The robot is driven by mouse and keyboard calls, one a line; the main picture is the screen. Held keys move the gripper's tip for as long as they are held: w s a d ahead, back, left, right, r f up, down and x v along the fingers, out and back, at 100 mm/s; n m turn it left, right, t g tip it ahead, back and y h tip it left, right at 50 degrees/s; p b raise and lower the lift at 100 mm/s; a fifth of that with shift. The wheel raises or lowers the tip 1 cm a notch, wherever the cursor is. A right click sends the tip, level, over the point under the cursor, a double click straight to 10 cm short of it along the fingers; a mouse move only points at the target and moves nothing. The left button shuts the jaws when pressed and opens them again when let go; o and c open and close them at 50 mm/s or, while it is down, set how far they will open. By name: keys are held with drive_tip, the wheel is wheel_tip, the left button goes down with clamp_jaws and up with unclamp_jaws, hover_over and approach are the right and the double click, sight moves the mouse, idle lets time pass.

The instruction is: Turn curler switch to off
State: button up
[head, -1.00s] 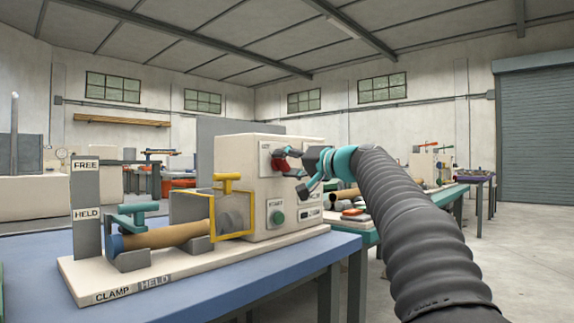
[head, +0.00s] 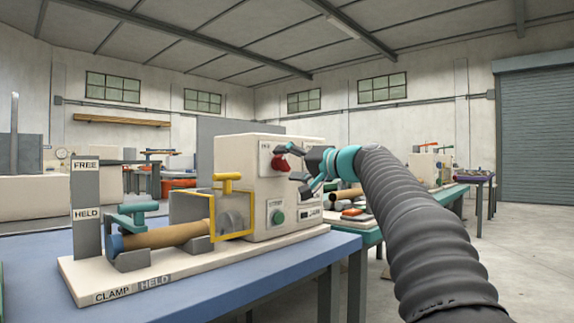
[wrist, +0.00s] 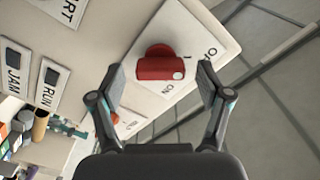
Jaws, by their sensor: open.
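The curler switch is a red knob (head: 281,163) on a white plate, high on the front of the cream machine housing (head: 240,160). In the wrist view the knob (wrist: 158,68) lies crosswise, with a white dot at its right end. "ON" is printed below it and a partly visible "O…" label is to its upper right. I cannot tell clearly which label the dot marks. In the wrist view the fingers of my gripper (wrist: 161,78) stand either side of the knob.
A green START button (head: 277,217) and a small labelled panel (head: 310,214) are lower on the housing. A yellow-framed guard (head: 232,216) and a brown roll (head: 172,236) are to the left on the blue table (head: 300,270). Another bench stands behind right.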

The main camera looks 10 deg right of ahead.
drive_tip(key=v, duration=1.1)
drive_tip(key=shift+s+d, duration=0.1)
